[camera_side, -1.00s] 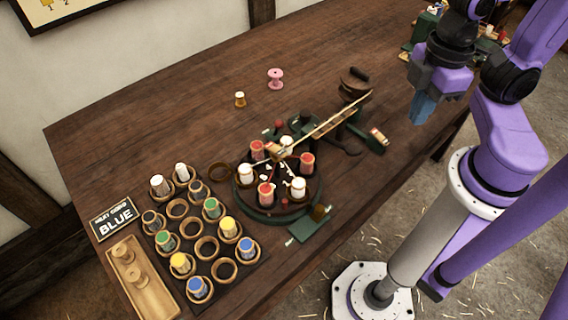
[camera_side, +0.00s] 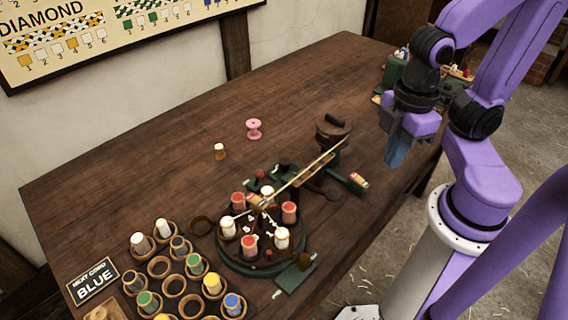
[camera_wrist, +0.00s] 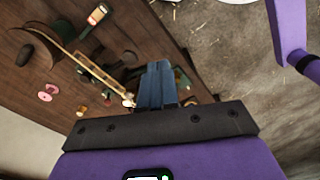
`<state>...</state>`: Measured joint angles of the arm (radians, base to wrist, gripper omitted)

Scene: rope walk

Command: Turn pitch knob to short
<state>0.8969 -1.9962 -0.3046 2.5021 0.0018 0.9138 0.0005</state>
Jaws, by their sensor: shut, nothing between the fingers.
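My gripper (camera_side: 396,158) has blue fingers and hangs, shut and empty, over the right part of the table, apart from the rope machine. It also shows in the wrist view (camera_wrist: 158,68). I cannot tell for sure which part is the pitch knob. A green bar (camera_side: 344,179) with a small red-and-white labelled piece (camera_side: 358,180) at its end lies left of and below my gripper; the piece also shows in the wrist view (camera_wrist: 97,14). A green plate (camera_side: 293,277) with a dark knob-like part stands at the turntable's front. No setting can be read.
The round turntable (camera_side: 225,258) carries red and white bobbins. A rack of colored bobbins (camera_side: 172,284) and a BLUE sign (camera_side: 92,281) stand at left. The back of the table (camera_side: 150,133) is mostly clear.

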